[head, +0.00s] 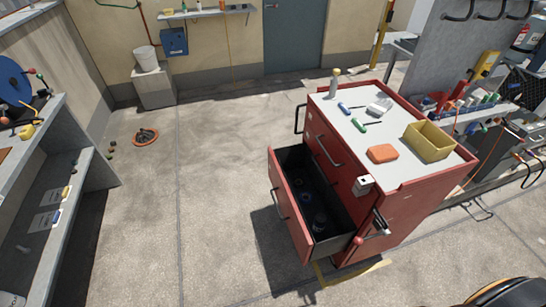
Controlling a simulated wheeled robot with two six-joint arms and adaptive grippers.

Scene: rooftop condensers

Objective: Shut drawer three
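A red tool cabinet (415,205) stands right of the middle of the head view. A lower drawer (284,203) is pulled well out toward the left, with its dark inside and several dark round items (320,220) showing. I cannot read a number on it. The drawer above it, with a metal handle (328,150), looks closed. Neither of my grippers is in view.
The cabinet's white top carries a yellow bin (429,142), an orange block (383,153), a bottle (334,82) and small tools. Grey shelves (52,190) stand at left. An orange ring (145,137) lies on the floor. The floor left of the drawer is clear.

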